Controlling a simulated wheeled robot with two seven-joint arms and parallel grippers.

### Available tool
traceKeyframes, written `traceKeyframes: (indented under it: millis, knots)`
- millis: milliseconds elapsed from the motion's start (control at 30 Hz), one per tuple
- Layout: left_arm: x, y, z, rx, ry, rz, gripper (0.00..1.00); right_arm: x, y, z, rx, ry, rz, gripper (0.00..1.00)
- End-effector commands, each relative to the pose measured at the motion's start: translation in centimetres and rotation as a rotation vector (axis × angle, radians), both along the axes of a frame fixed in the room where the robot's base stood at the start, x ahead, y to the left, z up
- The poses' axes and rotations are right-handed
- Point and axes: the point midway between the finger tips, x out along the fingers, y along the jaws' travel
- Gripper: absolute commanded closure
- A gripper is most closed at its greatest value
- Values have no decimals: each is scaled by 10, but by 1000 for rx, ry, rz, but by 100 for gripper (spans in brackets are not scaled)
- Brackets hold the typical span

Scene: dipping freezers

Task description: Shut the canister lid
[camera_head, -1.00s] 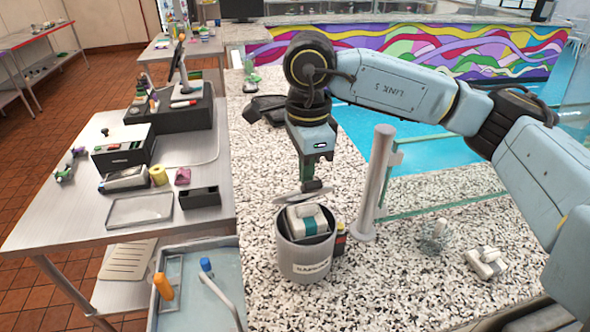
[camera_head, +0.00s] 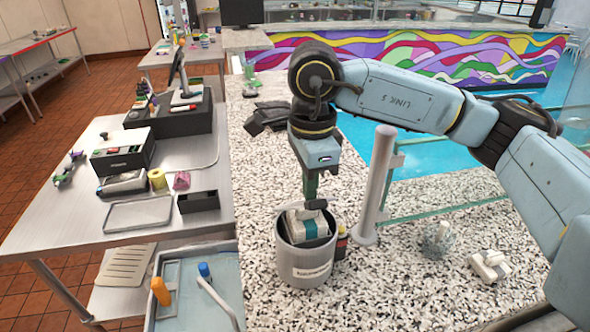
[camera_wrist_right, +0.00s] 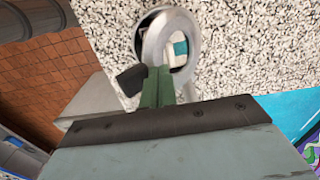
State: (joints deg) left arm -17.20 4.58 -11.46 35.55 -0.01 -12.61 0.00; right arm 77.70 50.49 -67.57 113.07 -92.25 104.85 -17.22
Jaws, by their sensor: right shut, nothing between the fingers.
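The grey canister (camera_head: 305,265) stands upright on the speckled counter with its mouth open. A white and teal packet (camera_head: 308,226) sits inside and also shows through the round mouth in the wrist view (camera_wrist_right: 180,45). My right gripper (camera_head: 312,196) is shut and empty, pointing down just above the canister's back rim. In the wrist view its green fingers (camera_wrist_right: 158,75) are together near the canister's rim (camera_wrist_right: 150,45). A small dark piece (camera_head: 317,204) is beside the fingertips; I cannot tell whether it belongs to the lid. My left gripper is out of view.
A dark bottle (camera_head: 341,242) stands close to the canister's right side. A pale post (camera_head: 376,185) with a glass panel rises behind it. White packets (camera_head: 489,265) lie at right. A metal table (camera_head: 90,220) with trays and boxes is at left.

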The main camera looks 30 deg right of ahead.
Motion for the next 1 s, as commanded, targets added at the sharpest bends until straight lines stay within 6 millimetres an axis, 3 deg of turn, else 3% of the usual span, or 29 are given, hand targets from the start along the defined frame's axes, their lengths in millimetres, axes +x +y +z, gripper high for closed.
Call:
traceKeyframes:
  millis: [333,1000]
  knots:
    - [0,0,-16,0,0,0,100,-12,3,-15,0,1,1,100]
    - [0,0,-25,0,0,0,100,-19,4,-23,0,2,0,100]
